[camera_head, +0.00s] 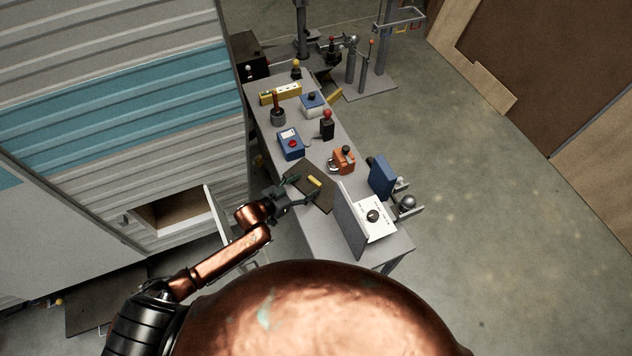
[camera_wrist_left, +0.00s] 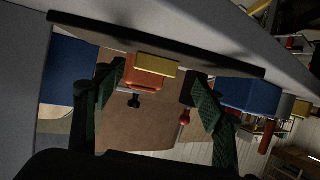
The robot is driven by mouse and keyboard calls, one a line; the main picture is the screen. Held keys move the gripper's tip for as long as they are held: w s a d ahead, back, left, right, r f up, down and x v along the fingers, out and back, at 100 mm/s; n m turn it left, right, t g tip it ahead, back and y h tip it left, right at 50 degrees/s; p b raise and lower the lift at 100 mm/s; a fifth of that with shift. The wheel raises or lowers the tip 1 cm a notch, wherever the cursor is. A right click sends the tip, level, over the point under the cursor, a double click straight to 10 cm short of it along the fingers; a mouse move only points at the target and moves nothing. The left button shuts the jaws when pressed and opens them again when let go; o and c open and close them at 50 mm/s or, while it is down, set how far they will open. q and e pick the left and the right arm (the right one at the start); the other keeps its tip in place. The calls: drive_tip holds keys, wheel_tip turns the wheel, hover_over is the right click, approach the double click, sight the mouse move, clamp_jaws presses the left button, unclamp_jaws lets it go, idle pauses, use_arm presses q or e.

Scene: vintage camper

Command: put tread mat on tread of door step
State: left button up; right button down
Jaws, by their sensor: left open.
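The tread mat, a dark flat slab (camera_head: 326,194) with a yellow tab (camera_head: 314,181), lies on the grey bench. In the left wrist view it shows as a dark strip (camera_wrist_left: 100,33) with the yellow tab (camera_wrist_left: 157,64) between my fingers. My left gripper (camera_head: 300,190) is open at the mat's near left edge, fingers apart around the tab's line; I cannot tell whether they touch the mat. A dark flat panel low beside the camper (camera_head: 90,315), partly behind my arm, looks like the door step. My right gripper is not in view.
The right floor (camera_head: 480,200) is clear.

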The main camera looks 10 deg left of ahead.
sight(314, 180)
use_arm(q)
drive_tip(key=x, duration=0.3)
drive_tip(key=shift+w+d+r, duration=0.15)
drive_tip(key=shift+d, duration=0.3)
drive_tip(key=shift+w+d+f, duration=0.3)
drive_tip(key=shift+w+d, duration=0.05)
drive_tip(key=shift+w, duration=0.15)
drive_tip(key=c, duration=0.7)
drive_tip(key=shift+c, duration=1.4)
drive_tip(key=c, duration=0.6)
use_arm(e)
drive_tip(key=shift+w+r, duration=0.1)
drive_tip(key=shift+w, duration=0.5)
use_arm(q)
drive_tip(key=shift+o, duration=0.2)
drive_tip(key=shift+r, duration=0.1)
